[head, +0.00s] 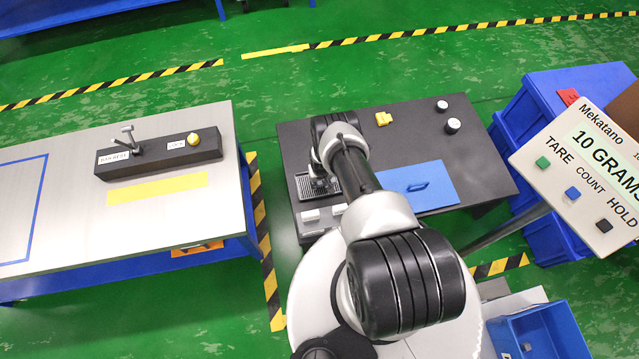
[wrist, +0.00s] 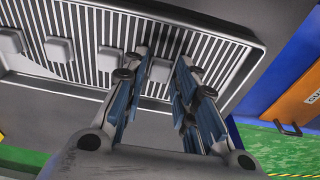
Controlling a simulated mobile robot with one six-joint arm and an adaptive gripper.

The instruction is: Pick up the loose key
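My gripper (wrist: 163,64) is open in the wrist view, its blue-padded fingers apart over a grey ribbed tray (wrist: 255,50). A small pale block (wrist: 160,70) shows between the fingers; I see no contact. No piece is clearly recognisable as a key. A small yellow piece (head: 383,118) lies on the dark table (head: 480,165) in the head view, too small to identify. In the head view my arm hides part of the tray (head: 304,188), and my gripper (head: 322,187) shows only partly.
More pale blocks (wrist: 60,50) sit in a row on the tray. Two white-topped knobs (head: 453,125) stand at right. A dark box with a lever and yellow knob (head: 160,158) is on the left table.

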